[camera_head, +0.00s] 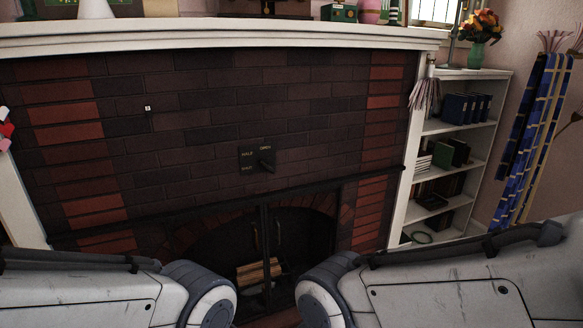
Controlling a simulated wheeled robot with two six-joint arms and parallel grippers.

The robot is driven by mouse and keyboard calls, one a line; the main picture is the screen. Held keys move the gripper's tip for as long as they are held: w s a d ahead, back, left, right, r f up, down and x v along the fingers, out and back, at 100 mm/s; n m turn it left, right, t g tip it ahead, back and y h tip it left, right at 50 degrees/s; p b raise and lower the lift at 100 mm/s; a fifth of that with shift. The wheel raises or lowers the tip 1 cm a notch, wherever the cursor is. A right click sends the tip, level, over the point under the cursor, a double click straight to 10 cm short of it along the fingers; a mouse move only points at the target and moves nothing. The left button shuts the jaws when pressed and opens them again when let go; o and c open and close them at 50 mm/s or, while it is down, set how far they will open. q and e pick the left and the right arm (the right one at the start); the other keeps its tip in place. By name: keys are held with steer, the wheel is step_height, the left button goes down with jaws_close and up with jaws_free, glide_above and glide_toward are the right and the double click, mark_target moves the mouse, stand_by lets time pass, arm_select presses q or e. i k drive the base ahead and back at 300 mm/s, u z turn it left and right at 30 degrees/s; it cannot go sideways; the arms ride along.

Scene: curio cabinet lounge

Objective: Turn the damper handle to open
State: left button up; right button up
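The damper plate (246,161) is a small dark panel on the brick front above the firebox, with pale lettering. I read HALF at its left and OPEN at its upper right; a lower-left label is too small to read surely. The dark damper handle (266,166) sticks out at the plate's right side, below the OPEN label. Its exact setting is hard to tell against the dark plate. My two arms come in at the bottom left and bottom right, below and apart from the handle. Neither gripper shows.
Below the plate is a dark metal-framed firebox with logs (258,271). A white mantel (220,32) with ornaments runs above. A white bookshelf (456,150) stands to the right, with a flower vase (475,53) on top. The space before the plate looks clear.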

mark_target(266, 165)
steer(key=i, duration=0.95)
